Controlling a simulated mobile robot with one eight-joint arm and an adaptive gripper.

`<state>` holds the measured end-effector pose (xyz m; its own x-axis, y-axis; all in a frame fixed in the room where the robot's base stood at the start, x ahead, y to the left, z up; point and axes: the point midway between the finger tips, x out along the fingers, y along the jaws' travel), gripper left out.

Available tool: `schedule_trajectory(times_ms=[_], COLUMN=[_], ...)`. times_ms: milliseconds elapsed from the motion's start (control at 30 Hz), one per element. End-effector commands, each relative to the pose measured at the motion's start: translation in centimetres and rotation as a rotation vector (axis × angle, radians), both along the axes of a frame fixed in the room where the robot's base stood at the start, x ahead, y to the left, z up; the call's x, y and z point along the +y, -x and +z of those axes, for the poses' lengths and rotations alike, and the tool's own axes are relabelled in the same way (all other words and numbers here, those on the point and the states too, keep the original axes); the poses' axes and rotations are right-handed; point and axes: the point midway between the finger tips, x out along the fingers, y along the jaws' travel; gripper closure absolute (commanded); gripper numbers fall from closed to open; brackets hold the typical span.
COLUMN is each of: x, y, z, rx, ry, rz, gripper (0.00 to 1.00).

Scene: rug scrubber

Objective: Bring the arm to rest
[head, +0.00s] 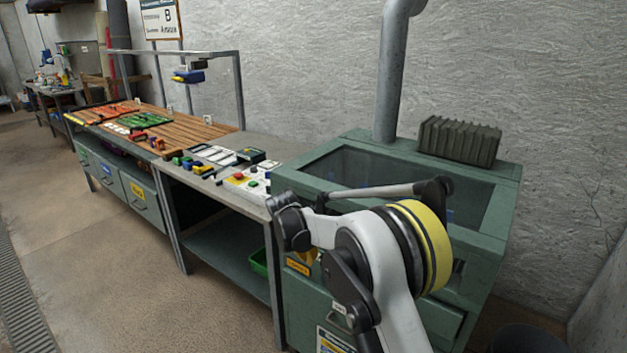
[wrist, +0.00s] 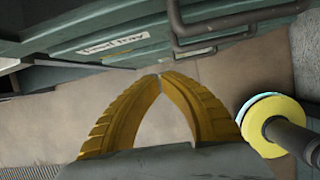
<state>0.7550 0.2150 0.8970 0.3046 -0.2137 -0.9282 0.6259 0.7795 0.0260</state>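My arm rises at the lower right of the head view, bent, in front of a green machine (head: 340,180). My gripper shows in the wrist view (wrist: 159,77) as two yellow ribbed fingers whose tips meet. It is shut with nothing between the fingers. Bare floor shows through the gap below the tips. In the head view the gripper is mostly hidden by my wrist; a bit of yellow (head: 306,257) shows beneath it, close to the machine's front.
A workbench (head: 257,148) with tools, small parts and a control box (head: 243,186) runs left of the machine. A green bin (head: 259,262) sits on its lower shelf. A metal pipe (head: 393,75) rises behind the machine. The floor (head: 110,270) at left is clear.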

Motion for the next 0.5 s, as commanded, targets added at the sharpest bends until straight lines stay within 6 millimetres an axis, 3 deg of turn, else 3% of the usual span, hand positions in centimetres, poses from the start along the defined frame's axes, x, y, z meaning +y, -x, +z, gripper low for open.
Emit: schedule_trajectory(times_ms=[133, 267, 400, 500], x=[-3.0, -6.6, -10.3, -12.7], y=[1.9, 5.2, 10.0, 14.0], z=[5.2, 10.8, 15.7, 18.3], rx=[-0.057, -0.128, -0.199, -0.246], ry=[-0.093, -0.223, -0.371, -0.479], rz=[-0.188, -0.444, -0.726, -0.928], gripper=[1.0, 1.0, 1.0, 1.0])
